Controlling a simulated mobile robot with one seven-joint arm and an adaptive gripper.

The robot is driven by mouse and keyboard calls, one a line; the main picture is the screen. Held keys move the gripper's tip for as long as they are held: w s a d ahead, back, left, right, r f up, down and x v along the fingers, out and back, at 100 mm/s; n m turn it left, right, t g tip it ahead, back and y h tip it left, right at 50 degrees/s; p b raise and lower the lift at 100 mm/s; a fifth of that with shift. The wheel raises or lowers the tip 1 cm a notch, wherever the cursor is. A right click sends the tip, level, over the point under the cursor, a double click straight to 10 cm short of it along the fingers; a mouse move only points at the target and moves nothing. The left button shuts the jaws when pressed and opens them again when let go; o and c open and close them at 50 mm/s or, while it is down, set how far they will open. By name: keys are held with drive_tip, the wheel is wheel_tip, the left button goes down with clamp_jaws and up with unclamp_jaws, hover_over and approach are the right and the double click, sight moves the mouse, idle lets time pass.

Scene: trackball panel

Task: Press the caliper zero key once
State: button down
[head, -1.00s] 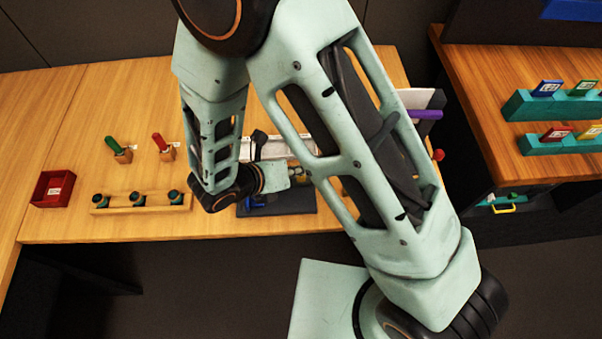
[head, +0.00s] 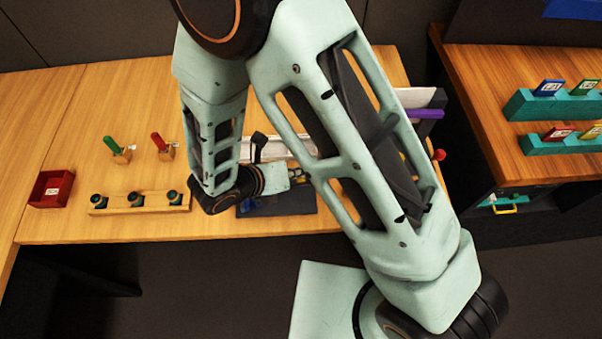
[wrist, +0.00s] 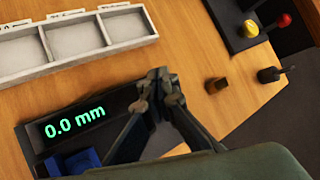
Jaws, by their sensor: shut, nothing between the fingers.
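The caliper's dark base (head: 300,203) lies on the wooden table, partly behind my arm in the head view. In the wrist view its black display (wrist: 78,119) shows "0.0 mm" in green. A blue part (wrist: 80,162) sits below the display. My gripper (wrist: 158,88) is shut and empty, its fingertips over the right end of the display unit. I cannot make out the zero key; my fingers and wrist cover that part of the base. I cannot tell whether the fingertips touch anything.
A pale compartment tray (wrist: 75,42) lies behind the caliper. A small brown block (wrist: 216,85) and a dark knob (wrist: 270,75) stand to the right, near a panel with a yellow button (wrist: 250,28) and a red ball (wrist: 283,20). A red bin (head: 50,188) is far left.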

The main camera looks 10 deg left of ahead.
drive_tip(key=shift+r, duration=0.1)
drive_tip(key=shift+r+p, duration=0.7)
drive_tip(key=shift+r, duration=0.1)
drive_tip(key=shift+r+p, duration=1.95)
drive_tip(key=shift+r, duration=0.5)
